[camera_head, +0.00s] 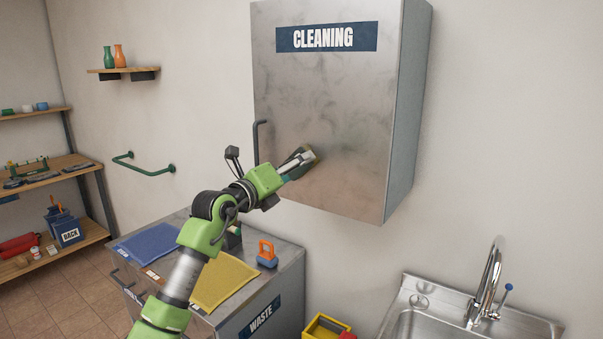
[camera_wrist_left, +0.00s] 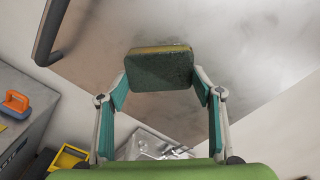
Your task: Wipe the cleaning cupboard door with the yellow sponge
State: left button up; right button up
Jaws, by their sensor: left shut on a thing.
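The cleaning cupboard (camera_head: 330,100) is a wall-mounted metal box with a "CLEANING" label. Its door is shut and shows dark smudges. My left gripper (camera_head: 304,160) is shut on the sponge (camera_head: 311,156) at the lower middle of the door. In the left wrist view my left gripper (camera_wrist_left: 160,90) has its fingers on both sides of the sponge (camera_wrist_left: 160,72), which has a dark green face and a thin yellow edge. The sponge is at or very close to the door (camera_wrist_left: 240,50); exact contact is hard to tell. My right gripper is not in view.
The cupboard's dark handle (camera_head: 261,141) is left of the gripper. Below stands a metal waste cabinet (camera_head: 285,275) with a blue cloth (camera_head: 147,243), a yellow mat (camera_head: 223,281) and an orange-and-blue object (camera_head: 267,254). A sink (camera_head: 455,315) is at lower right, beside a yellow bin (camera_head: 324,327).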

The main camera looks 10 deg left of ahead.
pick_arm(q)
jog(key=shift+w+a+f, duration=0.1)
jog(key=shift+w+a, duration=0.2)
jog(key=shift+a, duration=0.45)
jog(key=shift+s, duration=0.15)
jog(key=v, duration=0.5)
jog(key=shift+s+a+f+p, duration=0.1)
jog(key=shift+s+p, duration=0.1)
jog(key=shift+p, duration=0.2)
